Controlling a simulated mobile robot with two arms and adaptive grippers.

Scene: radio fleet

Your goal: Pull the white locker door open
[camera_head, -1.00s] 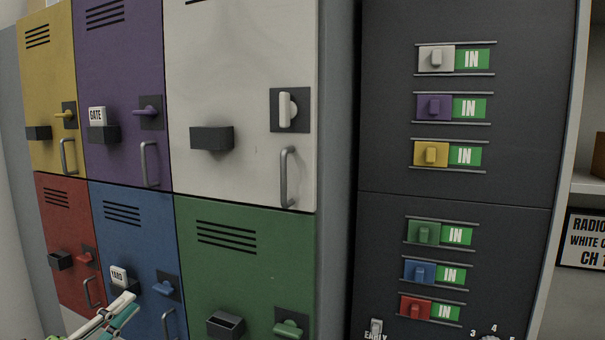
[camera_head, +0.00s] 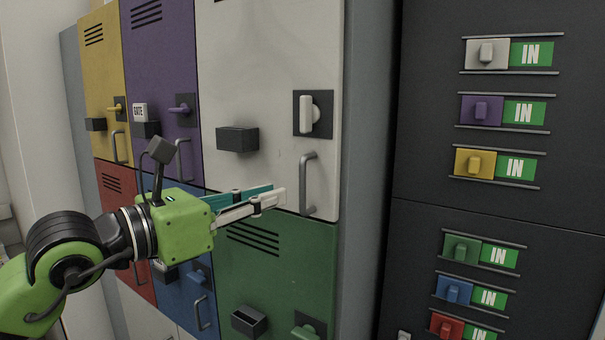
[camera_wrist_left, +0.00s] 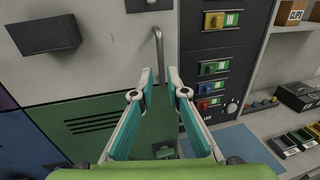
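The white locker door (camera_head: 262,85) is shut in the top row and also fills the upper left of the left wrist view (camera_wrist_left: 108,50). Its grey upright bar handle (camera_head: 306,184) is near its lower right edge. Above the handle is a white turn latch (camera_head: 307,115), standing upright on a dark plate. My left gripper (camera_head: 281,194) is just left of the handle, its fingers pointing right. In the left wrist view, the gripper (camera_wrist_left: 160,76) is open and empty, with the handle (camera_wrist_left: 158,50) beyond the gap between the fingertips. My right gripper is not in view.
A dark box (camera_head: 238,139) sticks out from the white door. Purple (camera_head: 163,70), yellow (camera_head: 101,65), green (camera_head: 275,275), blue and red locker doors surround it. A dark panel (camera_head: 424,130) with coloured sliders marked IN stands to the right.

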